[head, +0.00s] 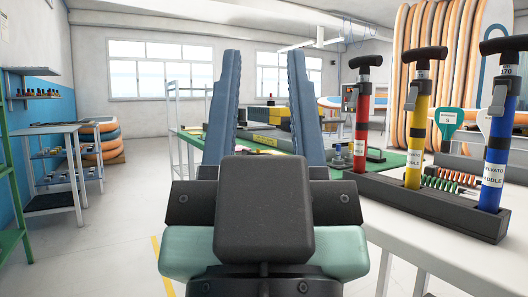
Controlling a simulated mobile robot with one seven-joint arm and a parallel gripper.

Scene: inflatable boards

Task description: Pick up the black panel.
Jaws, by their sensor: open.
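My gripper (261,60) is in the foreground of the head view, its two long blue-grey fingers upright and wide apart. It is open, with nothing held between the fingers. No thing here can be surely told as the black panel. A small dark flat piece (376,154) lies on the green-topped table (398,160), right of my gripper and well beyond it. Dark and yellow box shapes (272,117) stand farther back, seen between the fingers. My gripper hides part of the table and what lies on it.
A white table (440,245) at the right bears a black stand (430,205) with red (362,115), yellow (418,120) and blue (498,140) pumps. Shelving (52,165) stands at the left, near stacked orange boards (100,140). The floor (110,240) at the left is clear.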

